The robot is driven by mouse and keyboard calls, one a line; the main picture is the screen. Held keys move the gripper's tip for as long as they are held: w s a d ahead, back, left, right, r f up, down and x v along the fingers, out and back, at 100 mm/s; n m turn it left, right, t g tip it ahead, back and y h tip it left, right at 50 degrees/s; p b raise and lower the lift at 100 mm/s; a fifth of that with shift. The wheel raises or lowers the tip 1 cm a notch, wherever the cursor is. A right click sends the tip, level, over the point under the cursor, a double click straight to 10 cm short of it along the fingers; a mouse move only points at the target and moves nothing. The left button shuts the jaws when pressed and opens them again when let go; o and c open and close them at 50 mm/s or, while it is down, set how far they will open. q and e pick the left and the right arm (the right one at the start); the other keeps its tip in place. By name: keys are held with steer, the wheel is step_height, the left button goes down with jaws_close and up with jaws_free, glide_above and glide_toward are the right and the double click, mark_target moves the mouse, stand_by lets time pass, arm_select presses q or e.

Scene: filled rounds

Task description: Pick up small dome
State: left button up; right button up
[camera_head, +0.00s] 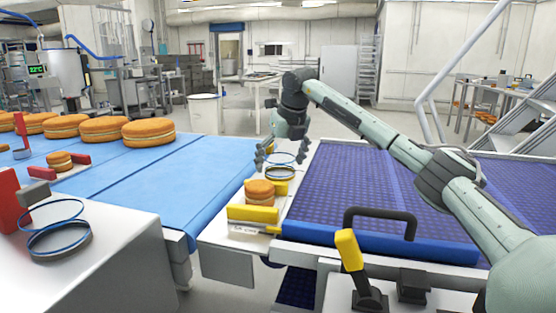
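A small round, golden-brown with a pale filling band (260,192), sits between yellow blocks on the white ledge between the two conveyors. Another small round (60,161) sits between red blocks on the left. I cannot tell a separate small dome apart from these rounds. My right gripper (280,155) points down just behind the yellow-block round, above the rings there. Its fingers look spread, with nothing visible between them. My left gripper is not in view.
A dark ring (280,173) lies behind the yellow-block round. Another dark ring (60,241) rests on the left white surface. Several large rounds (148,132) stand along the back of the blue belt (165,185). The purple belt (345,195) is clear; a black handle (381,213) rises at its front.

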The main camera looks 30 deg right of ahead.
mark_target(279, 152)
steer(key=c, duration=0.9)
steer(key=shift+r, duration=0.1)
steer(key=shift+r, duration=0.6)
step_height(279, 152, up, 3)
steer(key=shift+f, duration=0.1)
steer(key=w+a+r, duration=0.3)
steer(key=a+r, duration=0.4)
steer(key=a, duration=0.4)
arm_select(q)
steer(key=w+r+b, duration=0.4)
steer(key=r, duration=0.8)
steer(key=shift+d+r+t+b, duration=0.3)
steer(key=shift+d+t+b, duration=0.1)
arm_select(e)
steer(key=shift+s+a+r+n+y, duration=0.45)
steer(key=shift+s+n, duration=0.5)
steer(key=shift+s, duration=1.5)
steer(key=shift+s+a+r+n+y, duration=0.3)
steer(key=shift+s+r+n, duration=0.55)
steer(key=shift+s, duration=1.65)
steer(key=shift+s+a+r+n+y, duration=0.2)
steer(key=shift+s+r+n+y, duration=0.25)
steer(key=shift+s+n, duration=1.35)
